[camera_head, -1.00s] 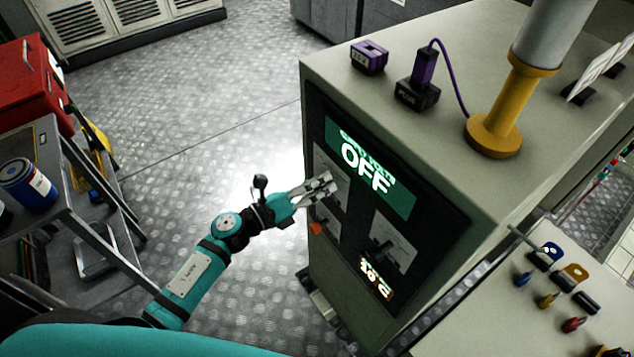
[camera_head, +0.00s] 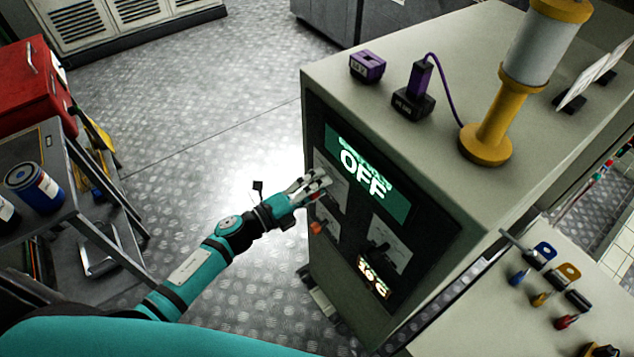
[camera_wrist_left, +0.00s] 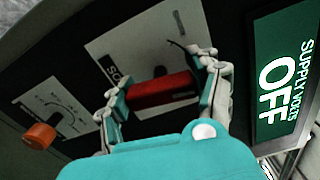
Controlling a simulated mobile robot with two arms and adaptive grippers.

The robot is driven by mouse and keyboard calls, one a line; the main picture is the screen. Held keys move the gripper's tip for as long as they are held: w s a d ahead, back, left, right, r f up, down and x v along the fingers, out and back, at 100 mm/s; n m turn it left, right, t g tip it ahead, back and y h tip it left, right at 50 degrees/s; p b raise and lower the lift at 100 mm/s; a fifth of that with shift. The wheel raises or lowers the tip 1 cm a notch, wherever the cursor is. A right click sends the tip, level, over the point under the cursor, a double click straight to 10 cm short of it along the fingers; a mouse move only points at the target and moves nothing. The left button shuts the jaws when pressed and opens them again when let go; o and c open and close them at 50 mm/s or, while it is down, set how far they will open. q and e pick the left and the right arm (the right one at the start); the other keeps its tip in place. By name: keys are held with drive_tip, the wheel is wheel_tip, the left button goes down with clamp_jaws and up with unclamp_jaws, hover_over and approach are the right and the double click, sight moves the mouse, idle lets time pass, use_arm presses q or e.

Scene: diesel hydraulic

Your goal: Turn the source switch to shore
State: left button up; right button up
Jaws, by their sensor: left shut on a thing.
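The source switch has a red handle (camera_wrist_left: 160,92) on a pale plate (camera_wrist_left: 150,45) whose lettering is mostly covered; only "SO" can be read. My left gripper (camera_head: 318,184) is at the upper left of the dark panel on the grey cabinet. In the left wrist view its fingers (camera_wrist_left: 160,88) are on both ends of the red handle, shut on it. The handle lies nearly level across that picture. The position marks, including shore, are hidden or too small to read. The lit green display (camera_head: 366,180) reads "SUPPLY VOLTS OFF". My right gripper is not in view.
An orange knob (camera_head: 317,228) sits on a plate below my left gripper. A black knob (camera_head: 380,250) and a small lit readout (camera_head: 374,278) are to the right. A cart (camera_head: 75,190) with a blue can (camera_head: 40,188) stands left. The floor between is clear.

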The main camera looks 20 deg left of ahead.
use_arm(q)
drive_tip(key=n+p, duration=0.2)
drive_tip(key=n, duration=0.3)
drive_tip(key=shift+n, duration=0.3)
drive_tip(key=n+p, duration=0.1)
drive_tip(key=n, duration=0.2)
drive_tip(key=shift+f+n, duration=0.1)
drive_tip(key=shift+n, duration=0.8)
drive_tip(key=shift+f, duration=0.1)
drive_tip(key=o, duration=1.2)
drive_tip(key=shift+c, duration=0.2)
drive_tip(key=shift+s, duration=0.1)
drive_tip(key=v, duration=1.2)
